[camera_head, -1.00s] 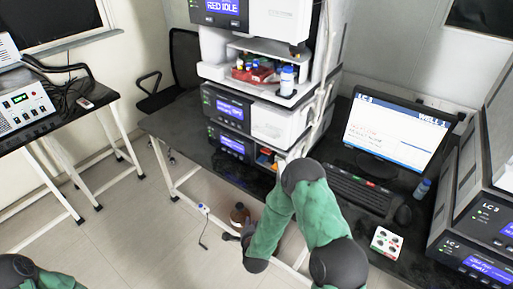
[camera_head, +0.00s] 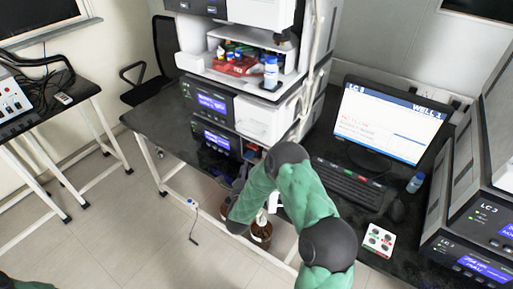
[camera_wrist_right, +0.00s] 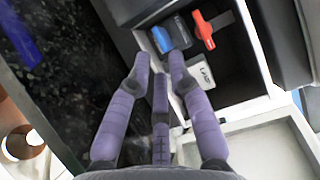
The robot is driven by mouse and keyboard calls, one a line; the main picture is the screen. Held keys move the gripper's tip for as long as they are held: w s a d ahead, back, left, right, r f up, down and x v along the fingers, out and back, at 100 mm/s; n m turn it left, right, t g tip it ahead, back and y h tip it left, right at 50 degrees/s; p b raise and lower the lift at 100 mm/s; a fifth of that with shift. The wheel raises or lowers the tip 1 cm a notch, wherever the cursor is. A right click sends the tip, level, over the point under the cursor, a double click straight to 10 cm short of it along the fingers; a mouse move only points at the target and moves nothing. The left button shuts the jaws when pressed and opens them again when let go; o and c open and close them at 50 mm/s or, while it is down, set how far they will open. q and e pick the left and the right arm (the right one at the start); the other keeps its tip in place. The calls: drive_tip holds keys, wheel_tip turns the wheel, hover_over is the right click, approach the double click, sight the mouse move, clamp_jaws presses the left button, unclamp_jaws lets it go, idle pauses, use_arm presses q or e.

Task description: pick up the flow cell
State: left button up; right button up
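In the right wrist view, an open compartment holds a blue piece with a dark body (camera_wrist_right: 168,38), a red-orange piece (camera_wrist_right: 207,30) and a small white block with dark lettering (camera_wrist_right: 202,74). I cannot tell which is the flow cell. My right gripper's purple fingers (camera_wrist_right: 159,60) are spread, with a gap between the tips and nothing held. The tips are at the compartment's near edge, beside the white block. In the head view my right gripper (camera_head: 237,183) is small and dark, near the lower instrument's open bay (camera_head: 254,151). My left gripper is out of view.
Stacked instruments (camera_head: 212,105) stand on the black bench (camera_head: 150,115). A monitor (camera_head: 385,125), keyboard (camera_head: 345,185) and small bottle (camera_head: 415,183) are to the right. Brown bottles (camera_head: 262,232) stand below the bench edge, partly behind my right arm.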

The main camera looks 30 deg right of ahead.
sight(247, 150)
drive_tip(key=b+x, duration=0.1)
drive_tip(key=x, duration=0.3)
drive_tip(key=shift+w+a+f+b, duration=0.1)
drive_tip(key=shift+w+b, duration=0.25)
drive_tip(key=shift+w+d, duration=0.35)
drive_tip(key=shift+w, duration=0.05)
clamp_jaws()
